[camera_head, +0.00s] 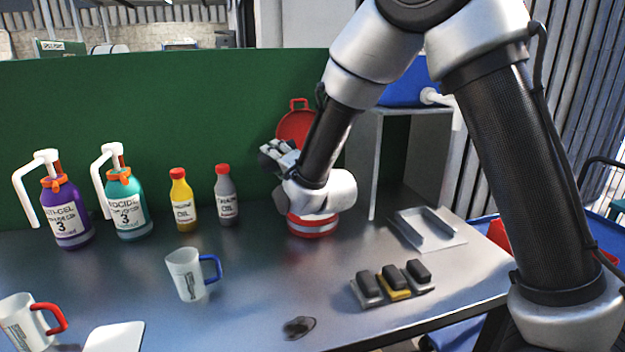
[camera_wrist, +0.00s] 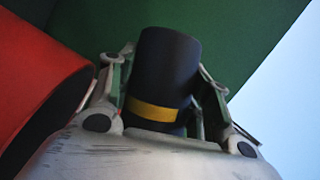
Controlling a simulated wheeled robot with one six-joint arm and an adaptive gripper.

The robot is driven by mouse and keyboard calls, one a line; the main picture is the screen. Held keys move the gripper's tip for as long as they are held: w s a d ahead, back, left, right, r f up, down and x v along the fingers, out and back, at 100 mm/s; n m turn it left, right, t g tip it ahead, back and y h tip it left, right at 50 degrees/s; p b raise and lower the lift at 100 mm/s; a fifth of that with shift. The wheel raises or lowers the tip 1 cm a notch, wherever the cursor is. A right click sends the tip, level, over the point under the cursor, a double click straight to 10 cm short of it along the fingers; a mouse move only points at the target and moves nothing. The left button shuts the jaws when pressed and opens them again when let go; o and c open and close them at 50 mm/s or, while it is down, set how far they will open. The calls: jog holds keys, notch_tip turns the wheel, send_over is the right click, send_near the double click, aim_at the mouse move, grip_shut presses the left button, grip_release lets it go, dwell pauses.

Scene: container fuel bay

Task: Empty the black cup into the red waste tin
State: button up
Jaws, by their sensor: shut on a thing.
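The black cup (camera_wrist: 165,70), with a yellow band, is between the fingers of my gripper (camera_wrist: 160,85) in the wrist view, and the fingers are shut on it. I cannot tell its tilt or what is in it. In the head view my gripper (camera_head: 277,152) is above and left of the red waste tin (camera_head: 312,228), and I cannot make out the cup there. The tin has pale bands, and its red lid (camera_head: 296,126) stands raised behind my wrist. My wrist hides the tin's mouth. A red curved surface (camera_wrist: 35,75) is close on the left in the wrist view.
Purple (camera_head: 66,215) and teal (camera_head: 128,205) pump bottles, a yellow bottle (camera_head: 183,203) and a grey bottle (camera_head: 227,197) line the back. Two white mugs stand in front, one blue-handled (camera_head: 186,275). Pedals (camera_head: 392,283) and a metal bracket (camera_head: 428,230) are at right.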

jog(key=shift+d+r+m, duration=0.3)
jog(key=shift+d+m, duration=0.45)
jog(key=shift+m, duration=0.05)
jog(key=shift+w+r+t, duration=0.1)
jog(key=shift+t, duration=0.2)
jog(key=shift+d+f+m+t, duration=0.2)
jog(key=shift+f+m+t, duration=0.2)
jog(key=shift+m, duration=0.6)
dwell(0.3)
jog(key=shift+d+r+m+t, duration=0.3)
jog(key=shift+r+m, duration=0.1)
jog(key=shift+m, duration=0.4)
